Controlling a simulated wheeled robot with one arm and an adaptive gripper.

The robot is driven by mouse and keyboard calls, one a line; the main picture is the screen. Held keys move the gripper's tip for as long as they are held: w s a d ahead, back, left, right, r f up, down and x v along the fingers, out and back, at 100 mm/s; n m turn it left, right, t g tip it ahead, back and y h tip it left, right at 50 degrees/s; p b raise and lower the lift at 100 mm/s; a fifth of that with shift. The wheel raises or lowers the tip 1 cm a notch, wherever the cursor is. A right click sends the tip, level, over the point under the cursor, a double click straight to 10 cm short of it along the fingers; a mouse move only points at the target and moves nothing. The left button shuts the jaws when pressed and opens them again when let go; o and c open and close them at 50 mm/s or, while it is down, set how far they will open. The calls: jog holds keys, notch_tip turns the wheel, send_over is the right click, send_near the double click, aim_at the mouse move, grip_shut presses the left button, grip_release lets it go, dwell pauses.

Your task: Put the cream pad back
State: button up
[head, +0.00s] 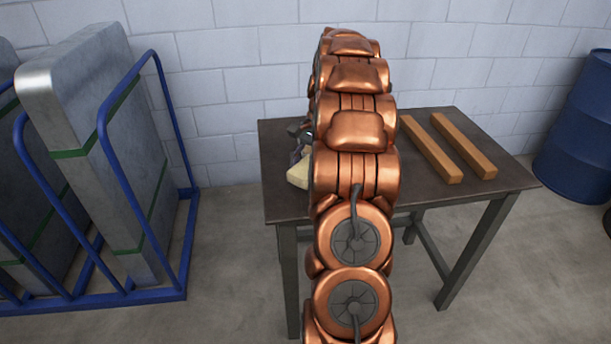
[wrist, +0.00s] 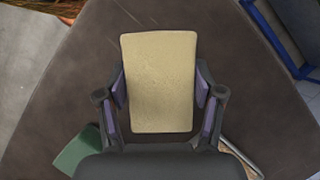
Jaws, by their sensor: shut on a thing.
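The cream pad (wrist: 160,75) is a pale, flat rectangular block between the two fingers of my gripper (wrist: 161,90) in the wrist view. The fingers, with purple inner faces, press on its left and right sides. The arm hides most of my gripper there. I cannot tell whether the pad touches the tabletop.
Two orange-brown wooden bars (head: 432,150) lie on the table's right half. A green item (wrist: 78,152) lies near my gripper, lower left in the wrist view, and a pale rod-like thing (wrist: 240,158) lower right. A blue rack (head: 105,125) with grey slabs stands left; a blue barrel (head: 580,135) stands right.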

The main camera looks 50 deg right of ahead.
jog(key=shift+f, duration=1)
jog(key=shift+f, duration=0.15)
jog(key=o, duration=1.1)
jog(key=p+v, duration=0.1)
jog(key=v, duration=0.4)
jog(key=p+v, duration=0.1)
jog(key=v, duration=0.5)
jog(key=shift+a, duration=0.25)
jog(key=shift+d+r+p, duration=0.35)
jog(key=shift+r+p, duration=0.3)
jog(key=shift+p, duration=0.5)
